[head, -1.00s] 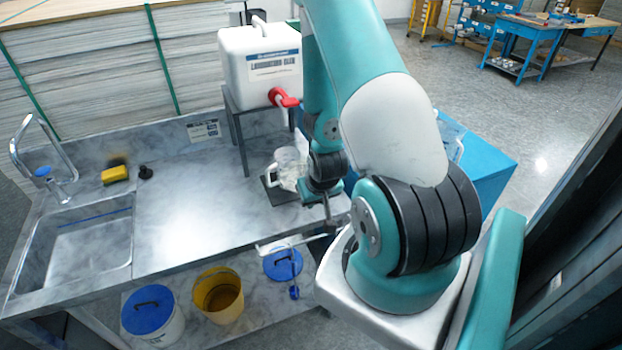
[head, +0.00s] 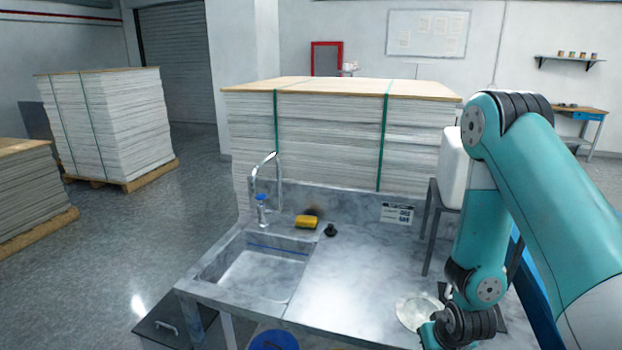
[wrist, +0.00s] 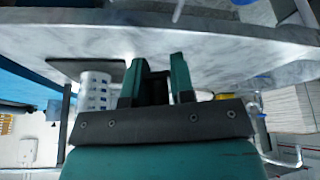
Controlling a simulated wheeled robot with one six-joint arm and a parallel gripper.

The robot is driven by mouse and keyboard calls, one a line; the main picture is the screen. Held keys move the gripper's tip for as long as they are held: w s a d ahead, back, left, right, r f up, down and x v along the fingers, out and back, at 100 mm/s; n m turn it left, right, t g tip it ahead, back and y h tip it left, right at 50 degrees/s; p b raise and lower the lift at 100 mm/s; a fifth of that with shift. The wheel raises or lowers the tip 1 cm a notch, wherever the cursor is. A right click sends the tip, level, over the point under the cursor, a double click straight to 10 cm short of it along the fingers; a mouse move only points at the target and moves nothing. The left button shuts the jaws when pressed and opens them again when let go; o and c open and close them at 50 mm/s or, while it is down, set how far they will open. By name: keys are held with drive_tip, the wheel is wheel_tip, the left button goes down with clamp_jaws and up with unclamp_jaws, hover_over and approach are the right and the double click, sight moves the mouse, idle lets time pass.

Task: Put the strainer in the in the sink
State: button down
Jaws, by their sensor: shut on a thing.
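The strainer (head: 418,311) looks like a pale round mesh disc at the lower right of the head view, just left of my wrist and over the counter. My gripper (wrist: 155,72) is shut on what looks like its handle; a dark piece shows between the fingers in the wrist view. The wrist hides the grip in the head view. I cannot tell how high the strainer is above the counter. The sink (head: 254,277) is an empty basin at the left end of the counter, left of my gripper.
A tap (head: 267,185), a yellow sponge (head: 306,222) and a black stopper (head: 331,230) stand behind the sink. A white container (head: 453,170) sits on a stand at right. The counter between is clear.

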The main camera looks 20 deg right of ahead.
drive_tip(key=w+a+f+n+b, duration=0.2)
drive_tip(key=w+a+f+b, duration=0.1)
drive_tip(key=a, duration=0.5)
drive_tip(key=shift+w+f+y+b, duration=0.15)
drive_tip(key=shift+f+y+b, duration=0.2)
drive_tip(key=shift+f+y, duration=0.05)
drive_tip(key=shift+a, duration=0.1)
